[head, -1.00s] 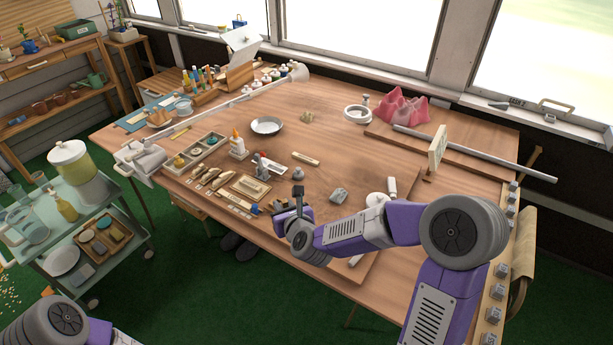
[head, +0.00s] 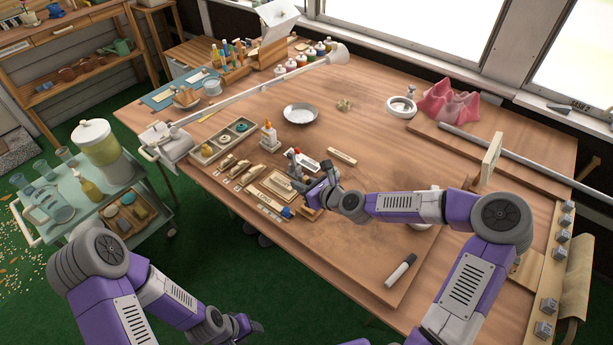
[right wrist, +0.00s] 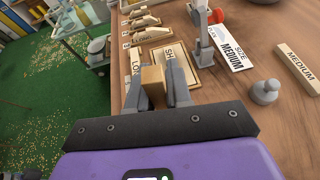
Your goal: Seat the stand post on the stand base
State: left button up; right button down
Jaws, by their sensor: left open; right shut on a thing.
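My right gripper (head: 318,182) is low over the front left of the table. In the right wrist view its fingers (right wrist: 165,85) are shut on a plain tan wooden block (right wrist: 151,82), which I take to be the stand post. A wooden plate (right wrist: 185,78) lies just beyond the block, marked with lettering; I cannot tell whether it is the stand base. It also shows in the head view (head: 271,187). I cannot tell whether block and plate touch. My left gripper (head: 257,326) is open and empty, over the floor in front of the table.
A grey clamp (right wrist: 203,30) stands close beyond the right gripper. A grey knob (right wrist: 264,93) and MEDIUM label strip (right wrist: 298,67) are to its right. A glue bottle (head: 269,136), compartment tray (head: 208,154) and metal dish (head: 301,114) lie behind. The table's middle is largely clear.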

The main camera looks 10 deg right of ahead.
jog(key=shift+w+d+n+g+y, duration=0.2)
jog(key=shift+d+n+g+y, duration=0.4)
jog(key=shift+d+n+y, duration=0.15)
jog(key=shift+p, duration=0.3)
jog(key=shift+r, duration=0.1)
jog(key=shift+f+b, duration=1.35)
jog(key=shift+f, duration=1.2)
jog(key=shift+p, duration=0.55)
jog(key=shift+f+b, duration=0.8)
jog(key=shift+f, duration=0.45)
dwell(0.4)
jog(key=shift+c, duration=1.6)
grip_release()
